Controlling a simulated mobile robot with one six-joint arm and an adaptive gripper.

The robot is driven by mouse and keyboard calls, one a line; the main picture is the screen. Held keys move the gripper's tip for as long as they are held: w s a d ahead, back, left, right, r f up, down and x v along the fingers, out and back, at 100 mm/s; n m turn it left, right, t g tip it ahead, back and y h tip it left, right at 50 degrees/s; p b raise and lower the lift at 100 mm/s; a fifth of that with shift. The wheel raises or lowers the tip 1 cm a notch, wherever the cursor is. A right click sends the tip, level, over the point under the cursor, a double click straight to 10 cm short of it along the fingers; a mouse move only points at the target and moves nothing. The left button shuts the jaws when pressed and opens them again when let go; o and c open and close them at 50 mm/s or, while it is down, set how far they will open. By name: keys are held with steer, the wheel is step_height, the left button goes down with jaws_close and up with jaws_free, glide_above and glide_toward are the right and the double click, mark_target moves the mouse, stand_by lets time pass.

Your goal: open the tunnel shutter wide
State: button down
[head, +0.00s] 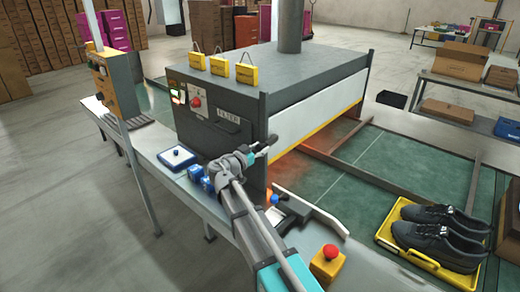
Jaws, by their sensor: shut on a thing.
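The grey tunnel (310,72) stands across the line. Its white shutter (318,108) with a yellow lower edge covers the upper part of the right-hand opening. An orange glow shows in the gap below it, above the green belt. My gripper (260,147) is at the tunnel's near corner, left of the shutter. It is shut on a small dark handle (271,140) there; the fingers and handle are too small to separate clearly.
A yellow tray (422,262) with a pair of black shoes (438,232) stands on the green belt (340,180) at right. A red stop button (330,252) is at the front. Three yellow tags (221,66) stand on the tunnel's top. Blue items (196,172) sit left of my arm.

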steer(key=shift+d+r+p, duration=0.1)
steer(key=shift+r+p, duration=2.5)
steer(key=shift+r, duration=0.6)
steer(key=shift+c, duration=1.2)
jaws_free()
steer(key=shift+w, duration=0.1)
steer(key=v, duration=1.2)
